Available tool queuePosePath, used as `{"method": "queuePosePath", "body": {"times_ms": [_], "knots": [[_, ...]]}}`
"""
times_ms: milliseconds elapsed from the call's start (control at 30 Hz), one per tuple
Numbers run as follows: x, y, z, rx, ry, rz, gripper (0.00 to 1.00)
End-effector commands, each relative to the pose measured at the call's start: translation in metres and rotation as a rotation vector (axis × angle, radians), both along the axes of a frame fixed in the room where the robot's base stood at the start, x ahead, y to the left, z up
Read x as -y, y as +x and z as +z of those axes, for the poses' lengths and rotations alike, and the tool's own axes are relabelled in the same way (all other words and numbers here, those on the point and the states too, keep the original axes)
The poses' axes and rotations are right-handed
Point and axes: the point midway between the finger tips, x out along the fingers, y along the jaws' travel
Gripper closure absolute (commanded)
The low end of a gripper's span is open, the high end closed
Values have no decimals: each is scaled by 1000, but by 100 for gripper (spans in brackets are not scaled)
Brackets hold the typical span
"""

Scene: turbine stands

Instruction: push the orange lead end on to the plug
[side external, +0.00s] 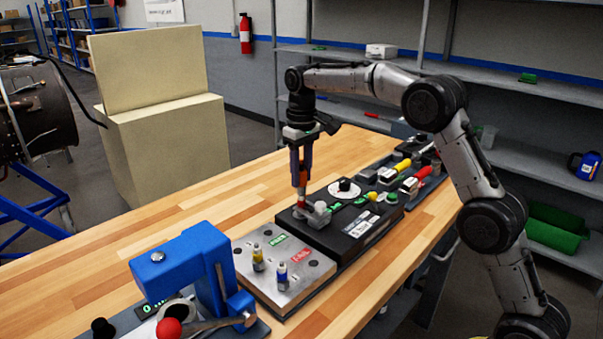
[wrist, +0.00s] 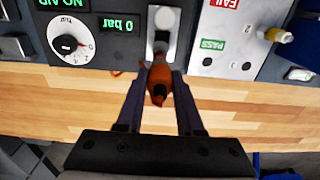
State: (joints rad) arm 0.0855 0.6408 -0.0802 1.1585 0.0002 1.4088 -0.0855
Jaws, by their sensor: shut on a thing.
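My gripper (side external: 301,188) points down over the left end of the black test unit. It is shut on the orange lead end, which shows between the fingers in the wrist view (wrist: 158,84). My gripper (wrist: 159,72) has one finger on each side of it. The far tip of the lead end is at a pale metal fitting (wrist: 163,42) on the unit's edge, in line with it. A grey block (side external: 320,214) stands right beside the fingertips in the side view. I cannot make out the plug separately, nor whether the lead end touches it or sits on it.
The black unit carries a white dial (side external: 344,189), also in the wrist view (wrist: 70,40), and a green "0 bar" display (wrist: 118,25). A metal PASS/FAIL plate (side external: 300,262) holds two small fittings. A blue press (side external: 185,265) stands front left. Bare wooden bench (side external: 215,200) lies behind.

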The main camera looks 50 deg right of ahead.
Motion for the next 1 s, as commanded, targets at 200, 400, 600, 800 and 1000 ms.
{"method": "queuePosePath", "body": {"times_ms": [200,400,600,800,1000], "knots": [[0,-1,-14,-26,2,0,57],[0,-1,-10,-20,1,0,29],[0,-1,-8,-17,1,0,24],[0,-1,-7,-15,1,0,19],[0,0,-1,-14,1,0,19]]}}
